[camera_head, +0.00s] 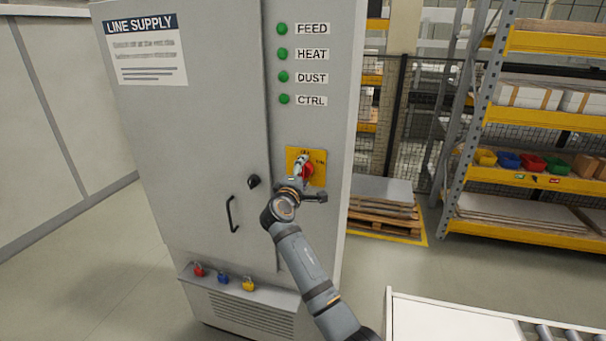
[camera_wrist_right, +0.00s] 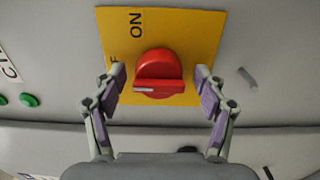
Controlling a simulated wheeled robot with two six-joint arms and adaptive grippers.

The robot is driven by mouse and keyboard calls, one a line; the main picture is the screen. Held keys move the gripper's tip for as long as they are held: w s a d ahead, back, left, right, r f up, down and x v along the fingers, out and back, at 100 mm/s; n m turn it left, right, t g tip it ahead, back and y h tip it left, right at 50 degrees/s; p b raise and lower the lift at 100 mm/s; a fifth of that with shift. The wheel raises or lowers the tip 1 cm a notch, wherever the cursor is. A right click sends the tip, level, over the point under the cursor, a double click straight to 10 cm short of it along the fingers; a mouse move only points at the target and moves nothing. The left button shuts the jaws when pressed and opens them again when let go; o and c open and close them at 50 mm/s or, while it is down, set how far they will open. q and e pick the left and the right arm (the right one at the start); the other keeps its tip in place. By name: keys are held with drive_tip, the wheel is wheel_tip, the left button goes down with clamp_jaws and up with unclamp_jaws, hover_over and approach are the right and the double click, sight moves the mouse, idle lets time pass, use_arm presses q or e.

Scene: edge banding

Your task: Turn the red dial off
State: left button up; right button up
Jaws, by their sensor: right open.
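The red dial (camera_head: 308,172) sits on a yellow plate (camera_head: 319,156) on the front of the grey cabinet. In the right wrist view the dial (camera_wrist_right: 158,66) shows whole, and its raised grip lies across the picture. A white mark is at the grip's left end, on the side of a partly hidden label ending in F. The ON label (camera_wrist_right: 136,25) is at the top of the plate. My right gripper (camera_wrist_right: 160,78) is open, one finger on each side of the dial, with a gap on both sides. My left gripper is not in view.
The grey cabinet (camera_head: 205,120) has a black handle (camera_head: 232,214), several green lamps above the plate, and a ledge with red, blue and yellow padlocks (camera_head: 248,284). A white table with rollers (camera_head: 450,318) stands at lower right. Shelving and a pallet are behind.

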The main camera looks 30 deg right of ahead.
drive_tip(key=shift+s+a, duration=0.15)
drive_tip(key=v, duration=0.7)
